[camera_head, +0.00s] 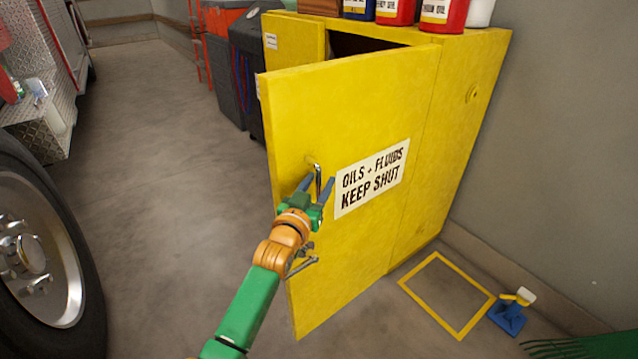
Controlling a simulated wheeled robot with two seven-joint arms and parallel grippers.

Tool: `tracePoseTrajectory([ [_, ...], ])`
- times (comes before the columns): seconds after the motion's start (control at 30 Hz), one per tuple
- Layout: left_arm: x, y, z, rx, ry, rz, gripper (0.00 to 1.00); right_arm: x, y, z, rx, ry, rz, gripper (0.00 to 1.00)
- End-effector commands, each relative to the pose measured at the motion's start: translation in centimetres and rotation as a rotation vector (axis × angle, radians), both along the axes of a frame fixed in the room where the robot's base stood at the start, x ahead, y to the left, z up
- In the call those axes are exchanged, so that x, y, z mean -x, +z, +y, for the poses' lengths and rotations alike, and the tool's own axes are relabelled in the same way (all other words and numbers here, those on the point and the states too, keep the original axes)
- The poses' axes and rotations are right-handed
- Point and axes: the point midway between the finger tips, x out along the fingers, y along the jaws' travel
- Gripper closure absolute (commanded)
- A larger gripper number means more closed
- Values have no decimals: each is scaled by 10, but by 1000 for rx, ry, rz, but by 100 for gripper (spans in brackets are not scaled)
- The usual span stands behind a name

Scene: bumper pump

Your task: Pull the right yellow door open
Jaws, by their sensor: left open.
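The right yellow door (350,110) of the yellow cabinet stands partly open, swung out toward me, with a dark gap showing above its top edge. It bears a white "OILS + FLUIDS KEEP SHUT" sign (372,178). My left gripper (319,182) is open at the door's handle (318,172), with a finger on each side of it. Whether the fingers touch the handle or the door, I cannot tell. The left door (292,45) looks shut, partly hidden behind the right one. My right gripper is not in view.
Several bottles (395,10) stand on the cabinet. Dark bins (245,70) stand left of it. A truck wheel (40,260) is at the left. A yellow floor outline (447,296) and blue object (508,317) lie right. Floor left of the door is clear.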

Motion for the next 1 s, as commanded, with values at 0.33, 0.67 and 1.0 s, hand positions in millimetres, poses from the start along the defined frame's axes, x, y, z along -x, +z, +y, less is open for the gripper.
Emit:
tracePoseTrajectory([
  [0.33,30,1,12,0,1,1,53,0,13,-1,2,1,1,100],
  [0.67,66,0,24,-1,-1,0,53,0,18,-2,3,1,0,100],
  [1.0,70,1,23,0,-1,-1,53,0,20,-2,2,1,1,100],
])
